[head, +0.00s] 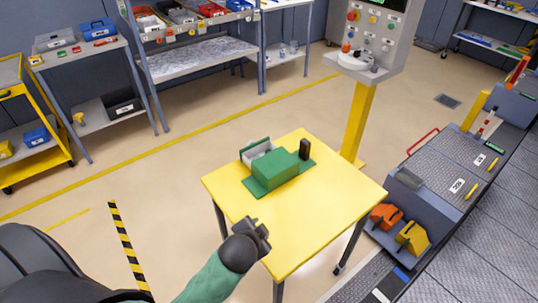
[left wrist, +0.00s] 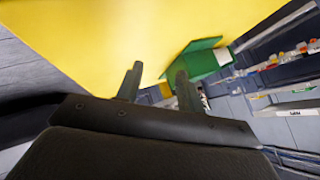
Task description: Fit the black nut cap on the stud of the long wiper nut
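I cannot make out the black nut cap, the long wiper nut or its stud in either view. On the yellow table (head: 325,210) stands a green block-shaped fixture (head: 272,172) with an open pale compartment behind it and a small upright black piece (head: 304,149) at its right. My left gripper (head: 257,229) is at the table's front left edge, short of the fixture. In the left wrist view its two fingers (left wrist: 159,70) are apart with nothing visible held between them. The fixture (left wrist: 196,62) shows beyond the fingers there. My right gripper is not in view.
A control panel (head: 372,30) on a yellow post stands behind the table's right side. A grey bench (head: 440,170) with orange and yellow parts runs along the right. Shelves with bins (head: 200,60) line the back. The table's front and right are clear.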

